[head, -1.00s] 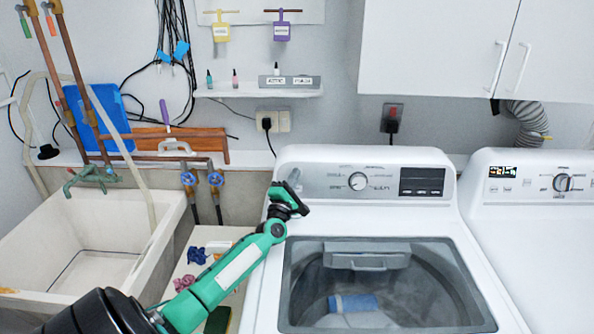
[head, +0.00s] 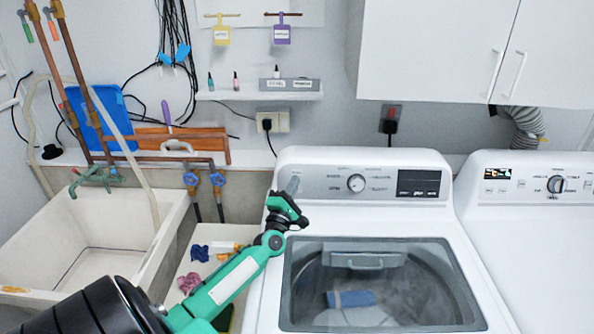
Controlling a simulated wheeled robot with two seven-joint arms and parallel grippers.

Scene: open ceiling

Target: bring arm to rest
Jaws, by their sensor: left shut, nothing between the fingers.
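My left arm, green and black, comes in from the lower left and reaches up toward the washer's back left corner. My left gripper (head: 291,188) is at its end, in front of the washer's control panel. Its fingers are small and partly hidden by the wrist; they look shut with nothing held. My right arm and gripper are not in view.
The washer (head: 365,162) has a closed glass lid (head: 420,290) with a blue and white item (head: 351,299) visible inside. A second white machine (head: 530,230) stands to the right. A sink (head: 100,250) is at left. A cabinet (head: 430,50) hangs above.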

